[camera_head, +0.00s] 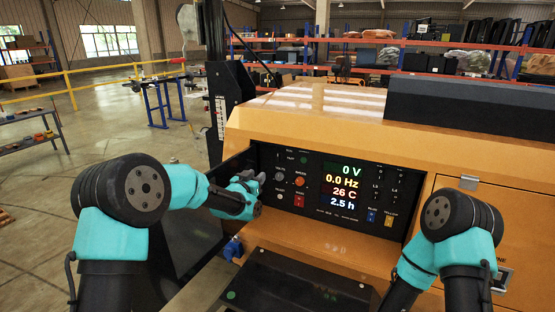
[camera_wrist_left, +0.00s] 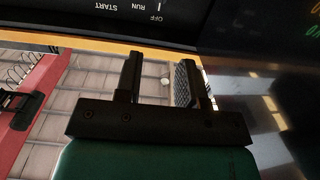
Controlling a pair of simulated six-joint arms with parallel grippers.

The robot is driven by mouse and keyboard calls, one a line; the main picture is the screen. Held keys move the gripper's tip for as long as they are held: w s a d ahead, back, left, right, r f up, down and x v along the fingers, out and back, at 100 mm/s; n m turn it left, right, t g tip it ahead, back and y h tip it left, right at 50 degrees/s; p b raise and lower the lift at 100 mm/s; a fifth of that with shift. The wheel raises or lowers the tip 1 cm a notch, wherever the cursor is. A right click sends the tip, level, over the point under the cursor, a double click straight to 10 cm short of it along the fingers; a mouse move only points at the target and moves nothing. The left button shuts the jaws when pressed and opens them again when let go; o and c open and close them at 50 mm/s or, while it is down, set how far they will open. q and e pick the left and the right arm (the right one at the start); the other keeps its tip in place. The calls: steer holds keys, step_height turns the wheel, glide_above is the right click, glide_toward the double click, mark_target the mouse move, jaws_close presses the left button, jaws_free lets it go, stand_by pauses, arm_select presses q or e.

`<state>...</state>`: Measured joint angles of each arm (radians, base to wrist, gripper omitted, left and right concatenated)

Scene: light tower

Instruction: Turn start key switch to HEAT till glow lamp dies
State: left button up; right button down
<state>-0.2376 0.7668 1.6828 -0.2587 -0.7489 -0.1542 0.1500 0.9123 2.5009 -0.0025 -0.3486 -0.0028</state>
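The black control panel (camera_head: 328,226) is set into an orange machine housing. It has small switches, coloured buttons and a lit display (camera_head: 343,188) reading 0 V, 0.0 Hz, 26 C and 2.5 h. My left gripper (camera_head: 254,190) is at the panel's left end. In the left wrist view the gripper (camera_wrist_left: 158,72) is open, with nothing between its fingers. Upside-down OFF, RUN and START lettering (camera_wrist_left: 120,8) shows beyond the fingertips. I cannot clearly make out the key or tell which lamp is the glow lamp. My right arm (camera_head: 460,235) is folded at the right; its gripper is out of frame.
A dark lid or tray (camera_head: 285,290) lies below the panel. A dark grey block (camera_head: 470,105) sits on top of the orange housing (camera_head: 310,110). A black post (camera_head: 222,90) stands at the housing's left. Open floor (camera_head: 50,200) lies farther left.

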mark_target(278, 157)
arm_select(q)
steer(key=shift+x, duration=8.65)
steer(key=shift+f, duration=0.1)
jaws_close()
